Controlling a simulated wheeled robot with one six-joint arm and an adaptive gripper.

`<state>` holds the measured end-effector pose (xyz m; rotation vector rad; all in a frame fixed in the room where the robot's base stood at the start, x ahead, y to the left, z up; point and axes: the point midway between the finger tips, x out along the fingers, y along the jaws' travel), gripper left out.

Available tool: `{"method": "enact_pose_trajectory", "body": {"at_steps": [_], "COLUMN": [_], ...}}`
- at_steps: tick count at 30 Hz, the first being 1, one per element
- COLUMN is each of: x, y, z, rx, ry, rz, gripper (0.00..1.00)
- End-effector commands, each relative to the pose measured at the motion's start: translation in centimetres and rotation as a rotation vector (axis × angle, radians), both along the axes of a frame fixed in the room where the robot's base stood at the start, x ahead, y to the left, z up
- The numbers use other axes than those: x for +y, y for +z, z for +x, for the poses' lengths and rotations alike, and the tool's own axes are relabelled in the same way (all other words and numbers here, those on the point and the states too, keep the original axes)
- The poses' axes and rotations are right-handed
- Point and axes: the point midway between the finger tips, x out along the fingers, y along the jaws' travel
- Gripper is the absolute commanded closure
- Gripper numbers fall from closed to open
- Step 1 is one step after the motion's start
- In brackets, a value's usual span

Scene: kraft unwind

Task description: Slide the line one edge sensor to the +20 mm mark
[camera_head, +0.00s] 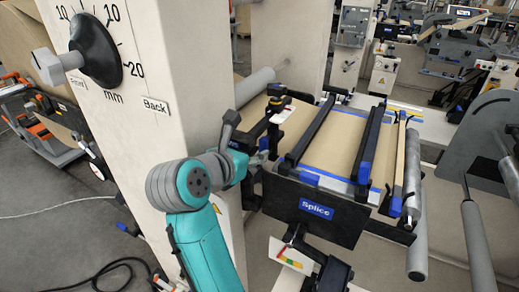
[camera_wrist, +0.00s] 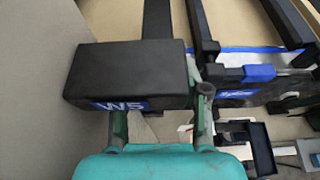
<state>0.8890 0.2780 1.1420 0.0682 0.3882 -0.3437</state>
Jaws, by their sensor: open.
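In the wrist view a black block (camera_wrist: 130,75) with a blue label, seemingly "W5" or "WS", fills the left centre. It may be the edge sensor; I cannot tell for sure. My gripper (camera_wrist: 162,112) is open, one finger at the block's lower edge and the other just right of it. I cannot tell whether they touch it.
A pale column (camera_head: 150,50) stands left of my arm, with a black dial (camera_head: 95,50) marked in mm, "Front" and "Back". Dark bars (camera_head: 305,130) cross the brown web (camera_head: 335,140). Rollers (camera_head: 415,205) stand at the right. A cable (camera_head: 110,270) lies on the floor.

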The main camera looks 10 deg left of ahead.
Motion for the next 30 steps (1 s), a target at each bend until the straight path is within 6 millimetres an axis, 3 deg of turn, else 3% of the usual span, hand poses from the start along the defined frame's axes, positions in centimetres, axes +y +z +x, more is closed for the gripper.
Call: {"method": "enact_pose_trajectory", "body": {"at_steps": [3, 10, 30], "x": [0.8, 1.6, 1.7], "y": [0.9, 1.8, 2.0], "z": [-2.0, -4.2, -4.6], "rx": [-0.002, 0.0, 0.0], "ry": [0.002, 0.002, 0.0], "rz": [0.002, 0.001, 0.001], "gripper": [0.54, 0.54, 0.54]}}
